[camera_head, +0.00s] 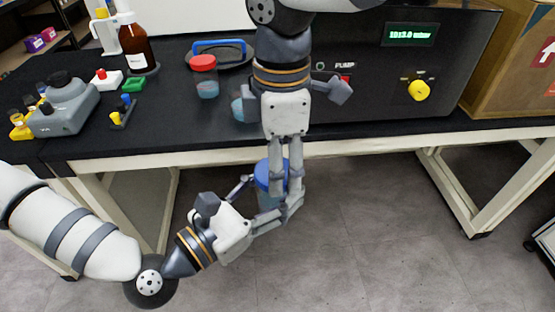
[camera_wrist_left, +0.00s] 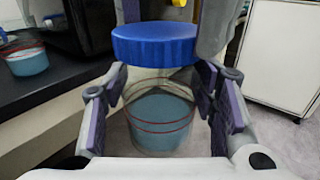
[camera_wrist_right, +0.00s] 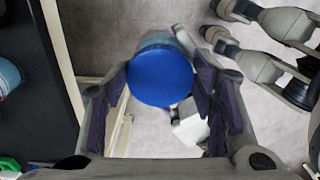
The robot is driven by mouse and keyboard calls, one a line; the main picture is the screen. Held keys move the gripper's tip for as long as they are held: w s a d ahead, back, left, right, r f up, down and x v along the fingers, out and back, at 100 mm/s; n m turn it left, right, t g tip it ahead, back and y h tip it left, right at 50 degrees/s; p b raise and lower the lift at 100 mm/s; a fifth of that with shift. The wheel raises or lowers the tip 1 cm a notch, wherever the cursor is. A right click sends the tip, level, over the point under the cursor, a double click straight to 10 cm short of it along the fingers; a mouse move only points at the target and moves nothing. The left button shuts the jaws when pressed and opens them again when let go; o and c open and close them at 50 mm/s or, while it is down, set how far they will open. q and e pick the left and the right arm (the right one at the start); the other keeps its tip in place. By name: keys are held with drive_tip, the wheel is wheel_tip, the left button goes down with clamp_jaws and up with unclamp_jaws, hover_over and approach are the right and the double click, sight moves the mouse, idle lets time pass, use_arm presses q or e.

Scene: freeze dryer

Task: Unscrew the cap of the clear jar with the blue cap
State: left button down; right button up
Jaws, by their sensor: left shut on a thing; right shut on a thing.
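The clear jar (camera_wrist_left: 160,122) with blue-grey contents is held in the air in front of the bench. Its blue cap (camera_wrist_left: 155,45) is at the top; I cannot tell how tightly it sits. My left gripper (camera_head: 268,203) comes from the lower left and is shut around the jar's body, with a finger on each side in the left wrist view (camera_wrist_left: 160,105). My right gripper (camera_head: 280,182) reaches down from above and is shut on the cap. The cap also shows between its fingers in the right wrist view (camera_wrist_right: 160,78). In the head view the right fingers partly hide the jar.
The black bench (camera_head: 200,135) stands behind the jar, with a red-capped jar (camera_head: 206,77), a brown bottle (camera_head: 136,45) and a grey device (camera_head: 64,108) on it. A black machine with a yellow knob (camera_head: 418,90) is at the right. The floor in front is clear.

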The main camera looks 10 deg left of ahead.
drive_tip(key=n, duration=0.4)
drive_tip(key=shift+w+a, duration=0.2)
drive_tip(key=n, duration=0.4)
drive_tip(key=shift+w+a, duration=0.1)
drive_tip(key=n, duration=0.4)
drive_tip(key=shift+w+a, duration=0.1)
drive_tip(key=n, duration=0.7)
drive_tip(key=shift+a+r, duration=0.1)
drive_tip(key=shift+a, duration=0.1)
drive_tip(key=n, duration=0.6)
drive_tip(key=shift+a+n, duration=0.15)
drive_tip(key=shift+n, duration=0.25)
drive_tip(key=o, duration=1.3)
drive_tip(key=shift+c, duration=0.2)
